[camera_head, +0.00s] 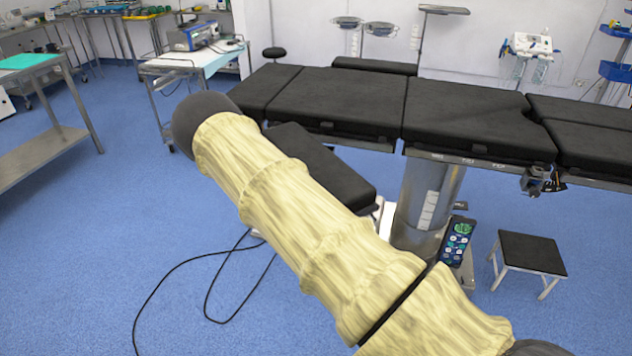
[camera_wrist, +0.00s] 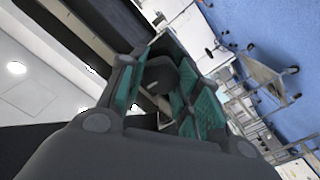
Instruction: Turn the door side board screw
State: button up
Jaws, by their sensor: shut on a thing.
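In the wrist view my gripper (camera_wrist: 160,70), with teal finger pads, is shut on a dark rounded knob (camera_wrist: 160,76). The knob sits between the fingers, apparently the side board screw. Its threads and the clamp around it are hidden. The head view does not show my gripper; my sleeved arm crosses its middle. The operating table (camera_head: 350,98) has black pads. A black side board (camera_head: 325,165) stands out from its near side, partly behind my arm. I cannot tell how far the screw is turned.
Another clamp (camera_head: 536,180) hangs on the table's near rail at right. A black-topped step stool (camera_head: 531,252) and a hand control panel (camera_head: 458,241) are near the table column (camera_head: 426,205). A trolley (camera_head: 190,62) stands behind. Cables (camera_head: 205,256) lie on the blue floor at left.

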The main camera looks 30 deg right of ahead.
jog(key=shift+f+n+b, duration=0.1)
jog(key=shift+n+b, duration=0.2)
jog(key=shift+n, duration=0.3)
jog(key=o, duration=1)
jog(key=shift+o, duration=0.2)
jog(key=shift+a, duration=0.1)
jog(key=v, duration=1.2)
jog(key=shift+w, duration=0.1)
